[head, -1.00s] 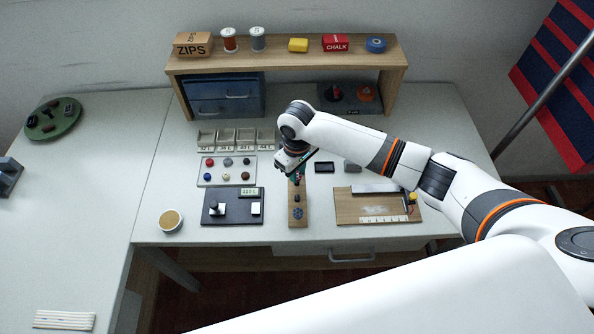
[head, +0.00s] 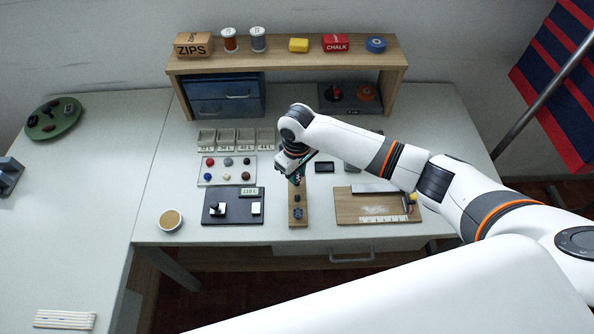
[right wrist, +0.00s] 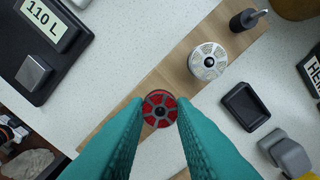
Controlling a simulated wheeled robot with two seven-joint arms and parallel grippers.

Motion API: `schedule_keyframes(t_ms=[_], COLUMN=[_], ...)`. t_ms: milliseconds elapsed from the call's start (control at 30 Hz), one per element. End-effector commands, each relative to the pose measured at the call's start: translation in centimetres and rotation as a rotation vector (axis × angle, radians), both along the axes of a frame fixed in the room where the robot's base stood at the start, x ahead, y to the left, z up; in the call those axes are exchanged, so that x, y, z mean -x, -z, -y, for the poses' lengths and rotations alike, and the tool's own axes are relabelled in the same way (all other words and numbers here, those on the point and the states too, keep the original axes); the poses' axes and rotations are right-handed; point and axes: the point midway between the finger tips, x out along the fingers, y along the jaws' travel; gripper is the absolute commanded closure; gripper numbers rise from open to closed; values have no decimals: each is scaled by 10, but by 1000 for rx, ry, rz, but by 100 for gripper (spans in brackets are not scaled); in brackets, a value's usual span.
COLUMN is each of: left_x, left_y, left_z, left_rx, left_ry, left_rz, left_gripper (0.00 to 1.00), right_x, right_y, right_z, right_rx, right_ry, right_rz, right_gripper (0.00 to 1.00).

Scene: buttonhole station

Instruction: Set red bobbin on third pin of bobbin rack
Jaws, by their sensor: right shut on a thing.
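The bobbin rack (head: 298,222) is a narrow wooden strip on the table; it also shows in the right wrist view (right wrist: 150,84), running diagonally. My right gripper (head: 296,181) is over its far half. In the right wrist view my right gripper (right wrist: 160,104) is shut on the red bobbin (right wrist: 160,108), which lies between the teal fingertips in line with the rack. Whether it touches the rack or a pin cannot be told. Beside it stands a pale bobbin (right wrist: 208,61), then a dark cylindrical piece (right wrist: 248,20). The fingers hide part of the rack. My left gripper is out of view.
A black board with a 110 L label (head: 233,216) lies left of the rack. A small dark tray (head: 324,167) and a wooden board with a ruler (head: 350,210) are to its right.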

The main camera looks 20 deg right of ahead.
Motion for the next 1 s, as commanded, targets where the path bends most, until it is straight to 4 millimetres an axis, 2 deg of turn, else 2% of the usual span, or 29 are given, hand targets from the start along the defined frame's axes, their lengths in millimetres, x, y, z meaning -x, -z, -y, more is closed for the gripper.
schedule_keyframes(t_ms=[433, 467, 600, 867, 1000], left_x=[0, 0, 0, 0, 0], left_y=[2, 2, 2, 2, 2], left_z=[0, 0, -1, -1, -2], left_rx=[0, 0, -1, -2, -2], left_ry=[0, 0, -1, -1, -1], left_rz=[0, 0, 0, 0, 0], left_gripper=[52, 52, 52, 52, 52], right_x=[0, 0, 0, 0, -1], right_y=[7, 7, 7, 7, -1], right_z=[0, 0, 0, 0, 0], right_rx=[0, 0, 0, 0, -1], right_ry=[0, 0, 0, 0, 0], right_rz=[-1, 0, 0, 0, 3], right_gripper=[98, 76, 53, 52, 52])
